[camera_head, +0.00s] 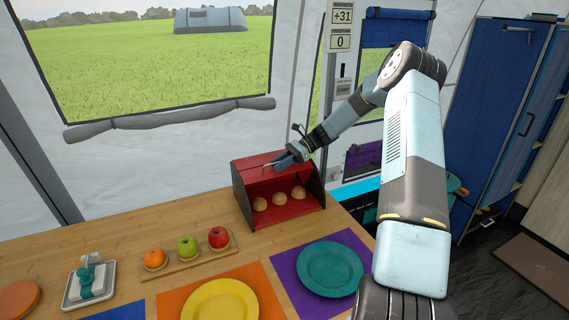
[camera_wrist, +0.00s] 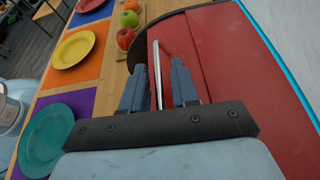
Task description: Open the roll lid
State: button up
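The roll box (camera_head: 315,186) stands on the table with dark side panels and a red body. Its front is open and three round rolls (camera_head: 279,198) show inside. The red lid (camera_head: 250,163) is up at the top of the box; its red surface also fills the right of the wrist view (camera_wrist: 225,60). A thin pale handle bar (camera_wrist: 159,65) sticks up from it. My gripper (camera_head: 280,163) is at the top of the box. In the wrist view its fingers (camera_wrist: 159,85) are apart, one on each side of the bar, with gaps visible.
A wooden board (camera_head: 205,256) with an orange, a green apple and a red apple lies left of the box. Teal (camera_head: 330,268) and yellow (camera_head: 220,303) plates lie in front. A tent wall stands behind, and a post (camera_head: 328,95) rises behind the box.

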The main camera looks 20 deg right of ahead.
jog(key=shift+o, duration=0.3)
jog(key=shift+r, duration=0.1)
jog(key=shift+d, duration=0.15)
jog(key=v, duration=1.3)
jog(key=shift+w+d, duration=0.1)
jog(key=shift+d, duration=0.1)
jog(key=s+a+r+n+t+h, duration=0.1)
jog(key=s+a+r+n+h, duration=0.4)
jog(key=s+r, duration=0.45)
jog(key=s+a+r+n+t+h, duration=0.1)
jog(key=s+a+r+n+h, duration=0.35)
jog(key=s+a+r, duration=0.4)
jog(key=s+d+r+n+t+h, duration=0.1)
jog(key=s+r+n+t+h, duration=0.1)
jog(key=s, duration=1.1)
jog(key=s+r+n+t+h, duration=0.2)
jog(key=s+n+t, duration=0.2)
jog(key=s, duration=1)
jog(key=shift+d+n, duration=0.35)
jog(key=shift+n, duration=0.2)
